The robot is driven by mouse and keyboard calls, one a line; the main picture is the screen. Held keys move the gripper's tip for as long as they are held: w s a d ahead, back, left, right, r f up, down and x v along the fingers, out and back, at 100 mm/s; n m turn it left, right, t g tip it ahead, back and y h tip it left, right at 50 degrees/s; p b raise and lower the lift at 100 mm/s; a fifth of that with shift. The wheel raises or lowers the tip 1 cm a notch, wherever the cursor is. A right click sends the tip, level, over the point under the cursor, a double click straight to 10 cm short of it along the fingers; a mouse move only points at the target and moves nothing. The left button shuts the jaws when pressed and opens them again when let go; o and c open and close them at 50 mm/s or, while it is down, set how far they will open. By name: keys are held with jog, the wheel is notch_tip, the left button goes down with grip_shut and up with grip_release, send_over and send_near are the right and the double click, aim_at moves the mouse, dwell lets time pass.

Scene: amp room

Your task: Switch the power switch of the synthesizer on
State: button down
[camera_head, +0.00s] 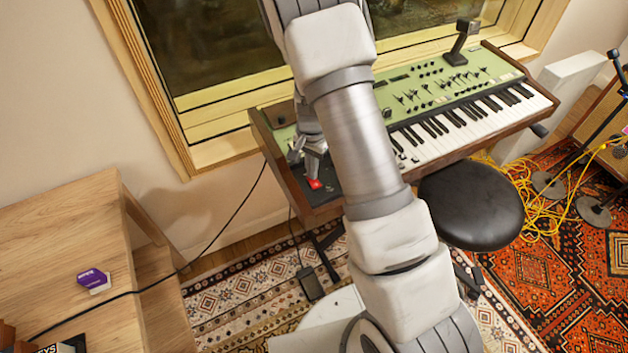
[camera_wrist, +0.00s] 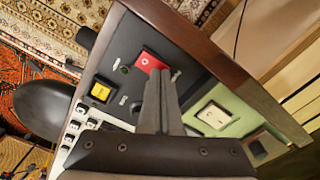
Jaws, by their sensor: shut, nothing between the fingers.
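The green synthesizer (camera_head: 440,80) with a wooden case stands below the window. A red switch (camera_head: 314,184) sits on the dark panel at its left end. In the wrist view the red switch (camera_wrist: 149,61) has a small white mark, and the fingers hide its lower right corner. I cannot tell which way it is tipped. My gripper (camera_head: 313,165) is shut and empty, its fingertips right at the red switch. In the wrist view the closed fingertips (camera_wrist: 161,73) overlap the switch's edge; I cannot tell if they touch it.
A yellow switch (camera_wrist: 101,92) and a white switch (camera_wrist: 214,117) flank the red one. A black round stool (camera_head: 472,205) stands before the keyboard. A wooden desk (camera_head: 60,235) with a purple box (camera_head: 93,281) is at left. Yellow cables (camera_head: 560,195) lie on the right rug.

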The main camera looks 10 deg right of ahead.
jog(key=shift+f, duration=0.2)
jog(key=shift+r+p, duration=2.45)
jog(key=shift+r, duration=1.05)
jog(key=shift+r, duration=0.1)
jog(key=s+a+r+n+t+y, duration=0.15)
jog(key=s+r, duration=0.25)
jog(key=r, duration=0.7)
jog(key=s+r+n+t, duration=0.1)
jog(key=s+r+n, duration=0.2)
jog(key=r, duration=0.7)
jog(key=s+d+r+n+t, duration=0.1)
jog(key=s+r+n, duration=0.1)
jog(key=s+r, duration=0.3)
jog(key=s+d+r+n+t+h, duration=0.1)
jog(key=s+r, duration=0.3)
jog(key=s, duration=0.7)
jog(key=shift+s+r+n+t, duration=0.35)
jog(key=shift+n+t, duration=0.2)
jog(key=shift+n, duration=0.3)
